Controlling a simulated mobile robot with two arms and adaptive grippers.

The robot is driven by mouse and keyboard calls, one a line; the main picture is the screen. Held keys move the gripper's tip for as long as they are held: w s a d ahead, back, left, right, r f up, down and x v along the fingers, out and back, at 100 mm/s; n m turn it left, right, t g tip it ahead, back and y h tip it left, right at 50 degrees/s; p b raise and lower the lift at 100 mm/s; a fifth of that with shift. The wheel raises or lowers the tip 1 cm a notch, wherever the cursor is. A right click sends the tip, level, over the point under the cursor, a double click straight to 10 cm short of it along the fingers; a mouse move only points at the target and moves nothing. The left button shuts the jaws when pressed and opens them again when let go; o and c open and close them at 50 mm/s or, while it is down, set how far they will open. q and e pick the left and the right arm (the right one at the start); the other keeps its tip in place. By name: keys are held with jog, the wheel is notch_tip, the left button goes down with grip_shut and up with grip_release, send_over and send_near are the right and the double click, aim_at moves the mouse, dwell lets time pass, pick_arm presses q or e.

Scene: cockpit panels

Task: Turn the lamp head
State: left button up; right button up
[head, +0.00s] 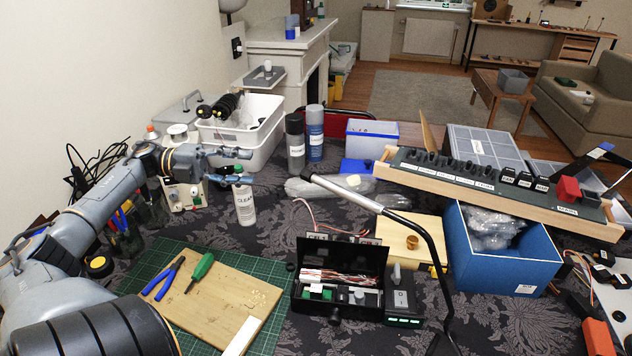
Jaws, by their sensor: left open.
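The lamp is a thin black bent pole (440,262) rising from the front edge of the table. Its head is a slim, pale bar with dark ends (355,191), slanting from upper left to lower right above the table. My left gripper (250,167) is open and empty, to the left of the lamp head and apart from it. Its fingers point right, over the top of a white spray bottle. The lamp's base is out of view. My right gripper is not in view.
The white spray bottle (244,204) stands just under my left gripper. Grey and blue cans (315,134) stand behind. An open black box (340,275) sits below the lamp head. A long switch panel (490,180) and a blue box (505,262) fill the right.

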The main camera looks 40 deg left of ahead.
aim_at(301, 173)
pick_arm(q)
jog(key=x, duration=0.4)
jog(key=p+x, duration=0.1)
jog(key=x, duration=0.8)
jog(key=shift+w+a+f, duration=0.2)
jog(key=shift+a+f, duration=0.05)
jog(key=shift+f, duration=0.15)
jog(key=shift+p+x, duration=0.3)
jog(key=shift+x, duration=0.45)
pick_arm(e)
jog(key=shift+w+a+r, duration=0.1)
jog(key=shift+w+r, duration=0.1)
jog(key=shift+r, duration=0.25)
pick_arm(q)
jog(key=shift+f, duration=0.1)
jog(key=shift+c, duration=0.4)
grip_shut()
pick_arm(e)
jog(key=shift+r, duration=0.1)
